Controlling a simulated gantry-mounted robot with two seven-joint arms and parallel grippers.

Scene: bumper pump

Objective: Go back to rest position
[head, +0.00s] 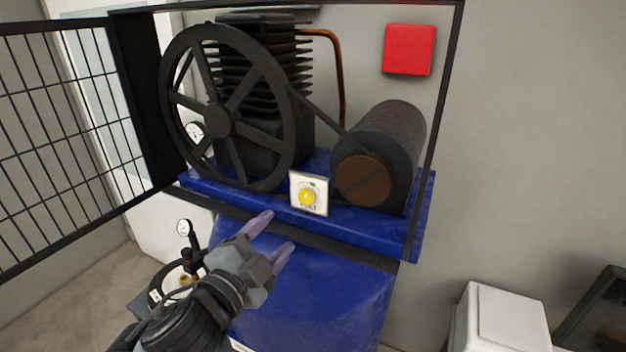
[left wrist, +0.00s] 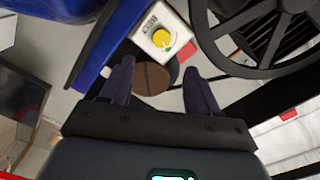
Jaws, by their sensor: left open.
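My left gripper (head: 272,240) is open and empty in front of the blue compressor base (head: 420,230). Its two purple-grey fingers also show in the left wrist view (left wrist: 158,85), spread apart. A white switch plate with a yellow knob (head: 308,195) stands on the blue base, just above and beyond the fingertips. In the left wrist view the yellow knob (left wrist: 160,39) sits past the fingers, with a visible gap. My right gripper is not in view.
The compressor has a big black flywheel (head: 219,123), a belt and a dark motor (head: 392,140). An open black mesh gate (head: 70,130) stands at left. A red box (head: 409,50) is on the wall. A gauge (head: 184,227) is near my left arm. A white bin (head: 500,320) stands lower right.

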